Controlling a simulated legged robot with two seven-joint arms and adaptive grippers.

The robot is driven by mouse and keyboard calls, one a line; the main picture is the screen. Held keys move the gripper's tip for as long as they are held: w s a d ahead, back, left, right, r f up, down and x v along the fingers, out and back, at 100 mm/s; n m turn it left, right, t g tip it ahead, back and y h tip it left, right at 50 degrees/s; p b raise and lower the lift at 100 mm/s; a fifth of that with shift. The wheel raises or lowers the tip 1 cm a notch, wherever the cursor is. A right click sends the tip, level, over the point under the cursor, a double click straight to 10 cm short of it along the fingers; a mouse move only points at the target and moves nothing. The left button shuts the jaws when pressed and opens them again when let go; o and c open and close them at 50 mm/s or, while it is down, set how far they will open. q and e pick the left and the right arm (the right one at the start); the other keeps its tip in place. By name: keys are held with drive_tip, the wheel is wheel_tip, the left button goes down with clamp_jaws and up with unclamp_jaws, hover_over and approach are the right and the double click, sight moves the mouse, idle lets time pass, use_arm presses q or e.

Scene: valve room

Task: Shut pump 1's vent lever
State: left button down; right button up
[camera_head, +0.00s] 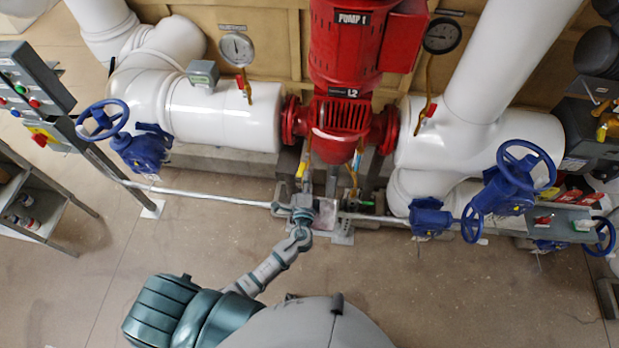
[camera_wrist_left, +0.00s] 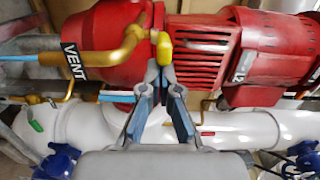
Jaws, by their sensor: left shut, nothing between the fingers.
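Pump 1 (camera_head: 341,75) is a red upright body with a "PUMP 1" plate in the head view. In the left wrist view its red casing (camera_wrist_left: 200,48) fills the upper part. A black "VENT" tag (camera_wrist_left: 74,62) hangs by a brass pipe (camera_wrist_left: 120,52). The vent lever's yellow end (camera_wrist_left: 165,48) shows just beyond my fingertips; I cannot tell whether they touch. A small yellow piece (camera_head: 301,169) shows low beside the pump in the head view. My left gripper (camera_wrist_left: 160,80) is shut and empty; it also shows below the pump in the head view (camera_head: 302,203). My right gripper is not visible.
White pipes (camera_head: 225,113) flank the pump, with a gauge (camera_head: 237,49) on the left and another (camera_head: 442,36) on the right. Blue handwheels (camera_head: 103,120) stand at both sides. A control panel (camera_head: 30,80) is at far left. The floor (camera_head: 460,290) is clear at lower right.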

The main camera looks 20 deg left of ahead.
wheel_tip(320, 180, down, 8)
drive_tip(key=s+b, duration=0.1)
drive_tip(key=b, duration=0.7)
use_arm(q)
drive_tip(key=w+a+m+g+h+b, duration=0.2)
drive_tip(key=a+m+h, duration=0.4)
drive_tip(key=h, duration=0.3)
drive_tip(key=w+a+m+g+h+b, duration=0.3)
drive_tip(key=a+m+h, duration=0.3)
drive_tip(key=h, duration=0.3)
drive_tip(key=shift+r+m+g+b, duration=0.15)
drive_tip(key=shift+m+g+b, duration=0.55)
drive_tip(key=shift+g+b, duration=0.2)
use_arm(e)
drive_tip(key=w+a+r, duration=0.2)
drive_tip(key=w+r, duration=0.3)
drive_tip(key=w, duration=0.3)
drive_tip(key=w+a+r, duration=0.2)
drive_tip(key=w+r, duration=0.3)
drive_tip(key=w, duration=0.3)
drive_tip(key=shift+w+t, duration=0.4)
